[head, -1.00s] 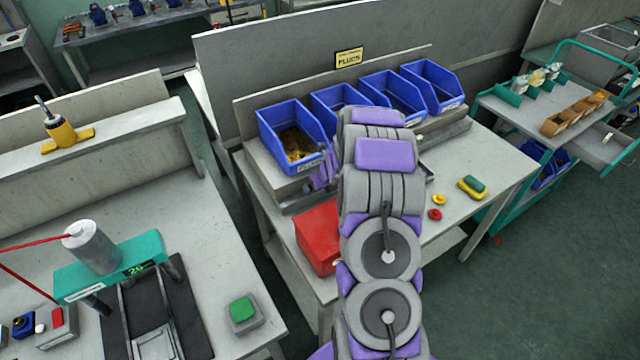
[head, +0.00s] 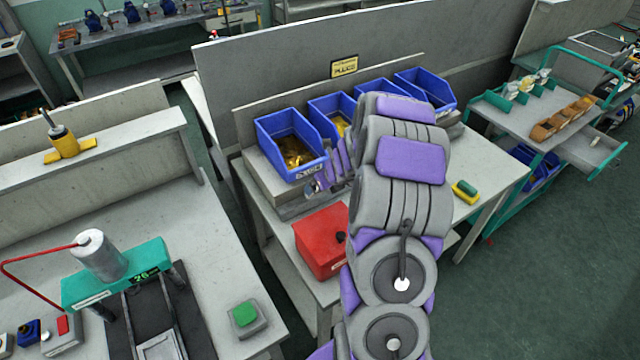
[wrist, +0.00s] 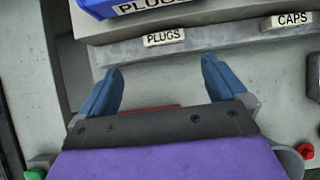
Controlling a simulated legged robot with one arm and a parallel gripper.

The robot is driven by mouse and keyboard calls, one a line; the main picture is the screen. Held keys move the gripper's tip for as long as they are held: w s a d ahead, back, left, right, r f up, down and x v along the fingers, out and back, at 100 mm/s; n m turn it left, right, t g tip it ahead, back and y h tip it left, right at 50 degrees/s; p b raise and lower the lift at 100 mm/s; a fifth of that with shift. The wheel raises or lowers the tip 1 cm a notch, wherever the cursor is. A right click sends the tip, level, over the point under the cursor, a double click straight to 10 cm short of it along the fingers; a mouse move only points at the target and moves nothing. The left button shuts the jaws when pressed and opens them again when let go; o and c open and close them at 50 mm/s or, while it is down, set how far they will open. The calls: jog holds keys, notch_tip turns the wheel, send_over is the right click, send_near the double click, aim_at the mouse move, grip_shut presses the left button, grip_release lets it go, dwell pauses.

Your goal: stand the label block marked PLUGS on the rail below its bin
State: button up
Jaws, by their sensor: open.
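The white label block marked PLUGS (wrist: 163,37) sits on the grey rail (wrist: 215,32), below the blue bin (wrist: 100,8) that bears a PLUGS label. Its lettering faces the wrist camera. My gripper (wrist: 162,65) is open, with its two blue fingers spread and nothing between them. The fingertips are just in front of the rail, one either side of the block and apart from it. In the head view the plugs bin (head: 292,140) is the leftmost blue bin, with brass-coloured parts inside. My arm hides most of the rail there.
A CAPS label block (wrist: 290,19) is on the rail to the right. A red box (head: 318,245) stands at the bench's front left. A green-and-yellow item (head: 466,190) lies on the right of the bench. A teal cart (head: 545,95) stands beyond.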

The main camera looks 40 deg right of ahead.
jog(key=s+a+r+n+y, duration=0.1)
jog(key=a+r+n+y, duration=0.1)
jog(key=a+r+n, duration=0.5)
jog(key=s+a+r+n+y, duration=0.15)
jog(key=a+r+n, duration=0.3)
jog(key=a, duration=0.55)
jog(key=s+a+r+n+g+y, duration=0.25)
jog(key=s+a+r+n, duration=0.25)
jog(key=s+a+n, duration=0.5)
jog(key=s+r+n+g+h, duration=0.2)
jog(key=s+n, duration=0.5)
jog(key=s, duration=0.5)
jog(key=s+a+r+n+g+h, duration=0.1)
jog(key=s+n+g+h, duration=0.2)
jog(key=s+n, duration=0.5)
jog(key=s+g, duration=0.1)
jog(key=s, duration=0.4)
jog(key=shift+s+a+r+h, duration=0.2)
jog(key=shift+s+r+h, duration=0.1)
jog(key=shift+r, duration=0.1)
